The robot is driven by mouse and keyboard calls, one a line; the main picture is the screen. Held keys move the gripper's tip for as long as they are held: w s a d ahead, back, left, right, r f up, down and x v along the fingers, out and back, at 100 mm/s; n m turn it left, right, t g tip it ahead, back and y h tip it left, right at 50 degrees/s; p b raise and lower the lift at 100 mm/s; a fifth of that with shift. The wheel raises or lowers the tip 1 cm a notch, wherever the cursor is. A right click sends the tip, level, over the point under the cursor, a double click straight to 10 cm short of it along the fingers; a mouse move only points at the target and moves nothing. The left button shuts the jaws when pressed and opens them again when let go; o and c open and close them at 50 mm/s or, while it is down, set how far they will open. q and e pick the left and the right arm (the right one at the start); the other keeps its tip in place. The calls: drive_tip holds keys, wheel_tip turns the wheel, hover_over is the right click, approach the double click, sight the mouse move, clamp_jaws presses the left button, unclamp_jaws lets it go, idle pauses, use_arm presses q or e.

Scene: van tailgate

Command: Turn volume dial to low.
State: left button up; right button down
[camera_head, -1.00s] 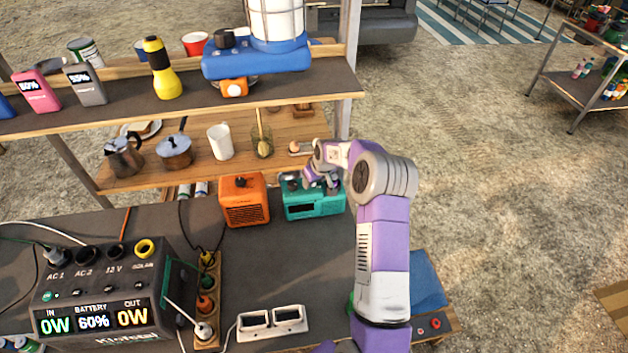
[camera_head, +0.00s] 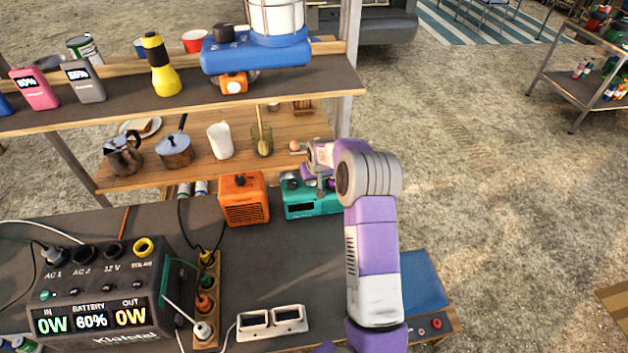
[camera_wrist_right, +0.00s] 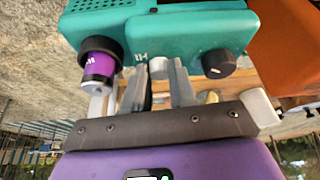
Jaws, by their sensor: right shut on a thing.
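A teal radio (camera_head: 301,211) stands at the back of the table, partly covered by my right arm. In the wrist view the teal radio (camera_wrist_right: 165,35) fills the top, with the mark "HI" on its face. My right gripper (camera_wrist_right: 160,72) is at the radio beside that mark, its fingers shut on the volume dial (camera_wrist_right: 158,67), which is mostly hidden between them. A second dark knob (camera_wrist_right: 219,63) with a white mark is apart from the fingers, to their right. In the head view my right gripper (camera_head: 322,184) is over the radio's right part. My left gripper is out of view.
An orange box-shaped device (camera_head: 244,200) stands left of the radio. A shelf (camera_head: 200,180) with pots and mugs is behind. A power station (camera_head: 100,285) is at front left. A purple and black cylinder (camera_wrist_right: 98,65) is left of the fingers.

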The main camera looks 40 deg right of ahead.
drive_tip(key=m, duration=0.2)
drive_tip(key=m+g+h, duration=0.1)
drive_tip(key=m, duration=0.1)
drive_tip(key=shift+w+a+m, duration=0.15)
drive_tip(key=shift+a+m, duration=0.05)
drive_tip(key=shift+m, duration=0.1)
drive_tip(key=shift+w+m+g+h, duration=0.1)
drive_tip(key=shift+m+g+h, duration=0.25)
drive_tip(key=shift+m, duration=0.75)
drive_tip(key=shift+m+g+h, duration=0.35)
drive_tip(key=shift+m, duration=0.75)
drive_tip(key=c, duration=0.9)
unclamp_jaws()
drive_tip(key=shift+a, duration=0.1)
drive_tip(key=v, duration=0.7)
drive_tip(key=shift+r+p, duration=0.2)
drive_tip(key=shift+p, duration=0.2)
